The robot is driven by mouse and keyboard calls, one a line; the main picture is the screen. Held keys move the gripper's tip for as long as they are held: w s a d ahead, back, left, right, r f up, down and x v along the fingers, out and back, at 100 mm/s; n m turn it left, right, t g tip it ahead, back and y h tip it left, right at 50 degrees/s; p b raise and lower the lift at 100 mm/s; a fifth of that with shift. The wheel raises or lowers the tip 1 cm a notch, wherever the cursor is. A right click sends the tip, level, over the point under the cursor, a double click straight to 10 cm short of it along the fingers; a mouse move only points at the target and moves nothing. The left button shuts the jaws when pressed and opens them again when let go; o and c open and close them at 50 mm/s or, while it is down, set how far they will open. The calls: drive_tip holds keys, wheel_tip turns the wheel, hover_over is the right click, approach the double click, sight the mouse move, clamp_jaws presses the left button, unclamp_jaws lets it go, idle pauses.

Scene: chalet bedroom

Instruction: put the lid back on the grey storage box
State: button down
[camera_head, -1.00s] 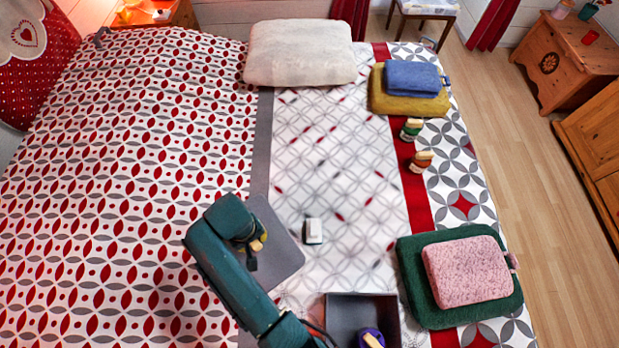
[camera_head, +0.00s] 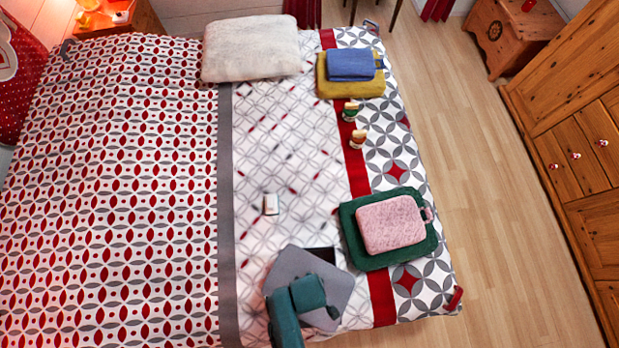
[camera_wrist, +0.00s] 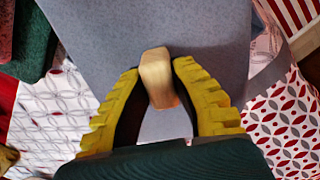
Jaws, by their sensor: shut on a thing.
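The grey lid (camera_head: 340,289) is in the head view, over the grey storage box at the near edge of the bed. It sits turned, and a dark strip of the box's inside (camera_head: 322,254) shows past its far edge. Most of the box is hidden under the lid and my arm. In the wrist view my gripper (camera_wrist: 157,68) has its yellow fingers shut on the lid's pale wooden knob (camera_wrist: 157,82), with the lid's face (camera_wrist: 110,25) behind it. I cannot tell whether the lid touches the box rim.
A green cushion (camera_head: 350,232) with a pink one (camera_head: 392,224) on it lies just right of the box. A small white object (camera_head: 271,204) lies behind it. Two small striped items (camera_head: 350,111) are farther back. The patterned bed to the left is clear.

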drive_tip(key=shift+f+b, duration=2.2)
drive_tip(key=shift+b, duration=0.5)
drive_tip(key=shift+f+b, duration=0.55)
drive_tip(key=shift+f, duration=0.45)
drive_tip(key=shift+r+p, duration=0.15)
drive_tip(key=shift+p, duration=0.55)
drive_tip(key=shift+s+d+f+p, duration=0.1)
drive_tip(key=shift+f+p, duration=0.15)
drive_tip(key=shift+p, duration=0.25)
drive_tip(key=shift+c, duration=2.1)
unclamp_jaws()
